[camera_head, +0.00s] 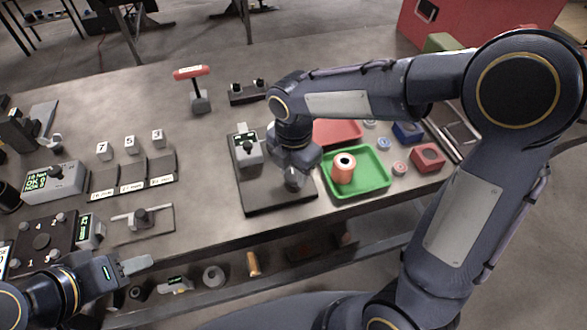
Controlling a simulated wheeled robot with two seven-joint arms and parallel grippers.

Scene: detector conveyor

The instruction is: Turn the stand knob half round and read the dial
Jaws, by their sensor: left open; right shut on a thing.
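The stand is a dark base plate (258,210) with a small grey box (247,150) at its back left. The box has a dark face with small green markings, which I take for the dial; its reading is too small to make out. My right gripper (291,180) points down over the right part of the stand and is shut on what looks like the stand knob, mostly hidden by the fingers and wrist. My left gripper (137,264) is open and empty at the table's front edge, lower left, well apart from the stand.
A green tray (383,191) with an orange cylinder (343,168) stands just right of the stand. A red tray (337,132) lies behind it. A red-handled T-shaped tool (191,73) stands at the back. A meter box (54,183) and numbered blocks (130,144) are at left.

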